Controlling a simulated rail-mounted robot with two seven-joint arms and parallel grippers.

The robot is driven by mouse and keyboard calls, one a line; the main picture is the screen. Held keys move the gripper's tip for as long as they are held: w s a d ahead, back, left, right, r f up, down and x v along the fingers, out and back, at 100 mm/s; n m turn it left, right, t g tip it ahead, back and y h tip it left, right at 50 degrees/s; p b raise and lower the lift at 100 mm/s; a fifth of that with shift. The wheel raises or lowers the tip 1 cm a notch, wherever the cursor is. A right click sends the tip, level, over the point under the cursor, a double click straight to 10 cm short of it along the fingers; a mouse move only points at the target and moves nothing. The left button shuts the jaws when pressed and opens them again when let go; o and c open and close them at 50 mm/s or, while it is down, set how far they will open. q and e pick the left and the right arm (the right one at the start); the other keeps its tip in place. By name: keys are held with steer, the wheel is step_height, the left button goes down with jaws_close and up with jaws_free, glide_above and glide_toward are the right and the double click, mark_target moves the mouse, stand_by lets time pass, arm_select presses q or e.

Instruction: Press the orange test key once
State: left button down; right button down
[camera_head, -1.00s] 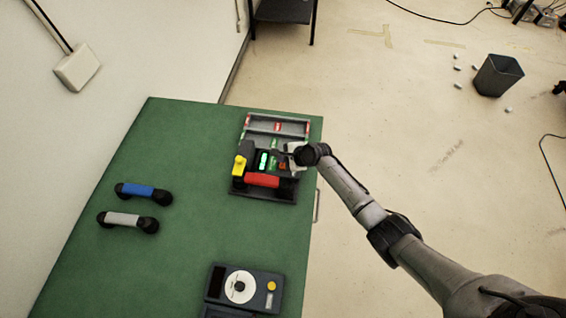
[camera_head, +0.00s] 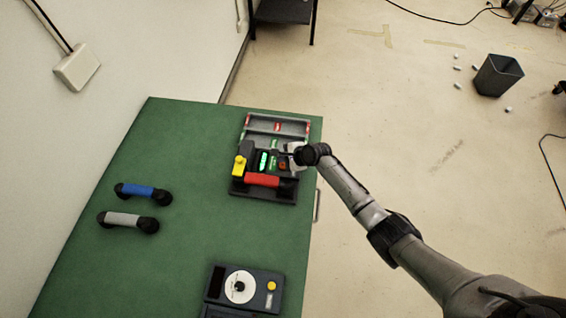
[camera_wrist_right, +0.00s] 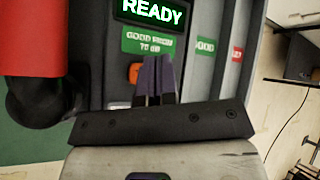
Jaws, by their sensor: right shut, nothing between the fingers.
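The orange test key (camera_wrist_right: 134,73) shows in the right wrist view, partly hidden behind my fingers; in the head view the key (camera_head: 283,166) is a small orange patch on the dark unit (camera_head: 264,194). My right gripper (camera_wrist_right: 154,70) is shut and empty, its purple-grey fingertips over the right side of the key. I cannot tell whether they touch it. In the head view my right gripper (camera_head: 286,155) reaches the unit from the right. The unit's display (camera_wrist_right: 152,11) reads READY in green. My left gripper is out of view.
A red handset (camera_head: 262,180) lies across the unit's front, with a yellow part (camera_head: 239,165) to its left. Blue (camera_head: 139,190) and grey (camera_head: 121,219) handsets lie on the green table (camera_head: 185,260). A device with a white dial (camera_head: 240,287) sits at the front.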

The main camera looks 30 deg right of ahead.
steer(key=shift+f, duration=0.2)
steer(key=shift+f, duration=0.2)
stand_by(0.7)
